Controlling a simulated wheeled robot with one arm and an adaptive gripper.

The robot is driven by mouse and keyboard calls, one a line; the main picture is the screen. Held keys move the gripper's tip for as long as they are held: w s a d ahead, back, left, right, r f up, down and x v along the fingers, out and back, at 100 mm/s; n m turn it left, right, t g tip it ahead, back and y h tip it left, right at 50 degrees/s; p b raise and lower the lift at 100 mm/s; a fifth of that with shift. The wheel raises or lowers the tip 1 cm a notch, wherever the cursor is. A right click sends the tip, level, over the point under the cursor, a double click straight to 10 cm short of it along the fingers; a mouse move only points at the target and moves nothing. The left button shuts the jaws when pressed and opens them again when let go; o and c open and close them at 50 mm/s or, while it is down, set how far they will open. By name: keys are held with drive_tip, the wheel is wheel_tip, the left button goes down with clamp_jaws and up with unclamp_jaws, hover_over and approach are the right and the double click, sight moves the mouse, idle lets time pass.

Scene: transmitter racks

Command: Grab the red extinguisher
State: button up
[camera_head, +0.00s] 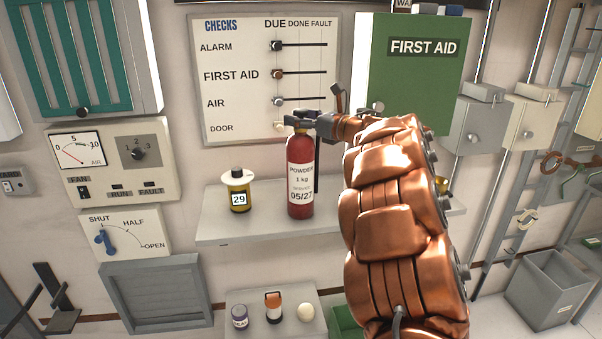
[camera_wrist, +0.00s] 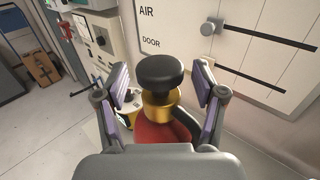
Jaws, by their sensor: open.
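The red extinguisher (camera_head: 300,190) stands upright on a pale wall shelf, with a white label reading POWDER 1 kg. In the wrist view its black round top (camera_wrist: 160,70), brass collar and red shoulder (camera_wrist: 152,132) show. My gripper (camera_head: 312,119) is at the extinguisher's top in the head view. In the wrist view my gripper (camera_wrist: 163,84) is open, with one purple-padded finger on each side of the black top and collar. Gaps show on both sides. My arm hides part of the shelf to the right.
A yellow-and-black container (camera_head: 238,192) marked 29 stands left of the extinguisher on the shelf (camera_head: 215,228). The CHECKS board (camera_head: 235,110) is on the wall close behind, beside a green FIRST AID cabinet (camera_head: 405,85). Several small items sit on a lower ledge (camera_head: 255,322).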

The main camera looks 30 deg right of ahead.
drive_tip(key=shift+c, duration=0.3)
clamp_jaws()
idle(0.4)
drive_tip(key=shift+r, duration=0.15)
